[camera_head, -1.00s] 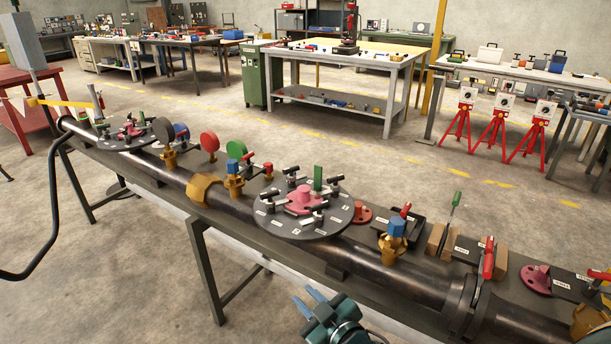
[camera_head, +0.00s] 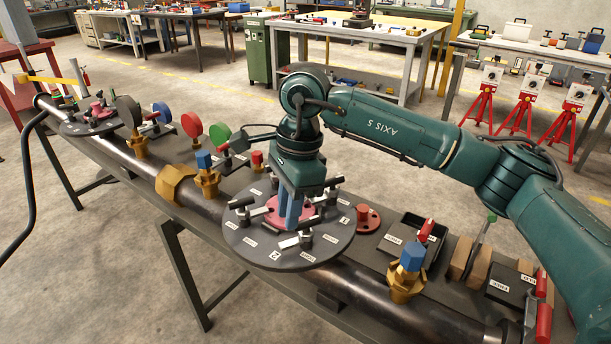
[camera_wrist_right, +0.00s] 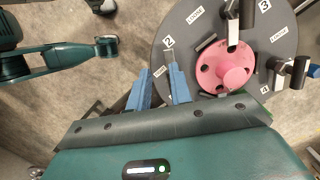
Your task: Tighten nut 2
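The round dark plate (camera_head: 240,240) has a pink hub (camera_wrist_right: 225,68) and several black-and-silver T-handled nuts around it. In the right wrist view, the label 2 (camera_wrist_right: 168,42) lies just beyond the fingertips. A silver-grey bar shows beside this label; the rest of nut 2 is unclear there. My left gripper is not shown.
The plate sits on a long bench with a dark pipe (camera_head: 375,305) along its front. A blue-topped brass valve (camera_head: 408,275) stands right of the plate, another (camera_head: 206,175) to its left. A black tray (camera_head: 415,238) lies behind the right valve. My right arm spans the right side.

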